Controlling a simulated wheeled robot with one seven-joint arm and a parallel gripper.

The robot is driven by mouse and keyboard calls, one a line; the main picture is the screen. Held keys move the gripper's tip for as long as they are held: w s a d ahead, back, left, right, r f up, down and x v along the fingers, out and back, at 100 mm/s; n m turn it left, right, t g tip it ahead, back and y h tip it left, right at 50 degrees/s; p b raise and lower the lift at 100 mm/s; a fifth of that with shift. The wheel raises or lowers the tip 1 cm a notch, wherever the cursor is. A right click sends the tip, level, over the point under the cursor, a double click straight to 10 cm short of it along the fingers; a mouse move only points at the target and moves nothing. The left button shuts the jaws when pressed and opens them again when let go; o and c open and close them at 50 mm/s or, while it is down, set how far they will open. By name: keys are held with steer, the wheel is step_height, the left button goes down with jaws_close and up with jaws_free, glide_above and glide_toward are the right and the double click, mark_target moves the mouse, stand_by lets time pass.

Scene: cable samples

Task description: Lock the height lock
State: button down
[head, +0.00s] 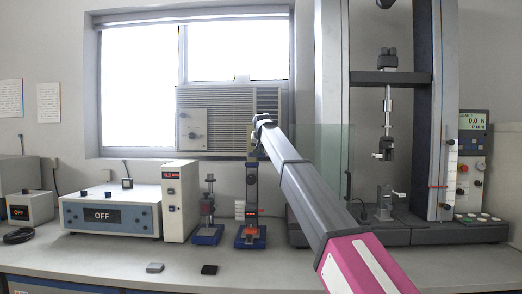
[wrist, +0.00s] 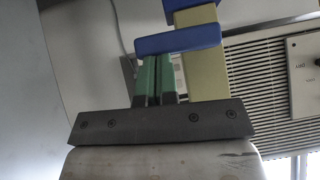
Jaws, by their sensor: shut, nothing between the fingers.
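My gripper shows in the wrist view with its two green fingers (wrist: 155,80) side by side and shut, nothing held between them. A blue bar (wrist: 178,38) crosses just at the fingertips, in front of a yellowish column (wrist: 204,60); I cannot tell whether the fingers touch it. In the head view my arm reaches to the top of a small stand (head: 251,190) with a blue post and base, and the gripper is too small and hidden there to make out. I cannot pick out the height lock for certain, nor whether it is locked.
A smaller blue-based stand (head: 207,212) and a cream meter box (head: 180,200) stand left of the stand. A tall testing machine (head: 440,120) stands to the right. Two small blocks (head: 155,268) (head: 209,270) lie on the bench front, which is otherwise fairly clear.

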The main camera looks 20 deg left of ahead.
steer(key=shift+d+f, duration=0.1)
step_height(320, 180, down, 5)
steer(key=m+y, duration=0.2)
steer(key=y, duration=0.2)
steer(key=m+y, duration=0.2)
steer(key=y, duration=0.1)
steer(key=shift+d+f+m+g+y, duration=0.1)
steer(key=shift+f+m+g+y, duration=0.1)
steer(key=shift+m+g+y, duration=0.15)
steer(key=shift+f, duration=0.2)
stand_by(0.4)
steer(key=s+a+r, duration=0.5)
steer(key=s+r, duration=0.5)
steer(key=r, duration=0.1)
steer(key=shift+s+a, duration=0.15)
steer(key=shift+a, duration=0.05)
stand_by(0.4)
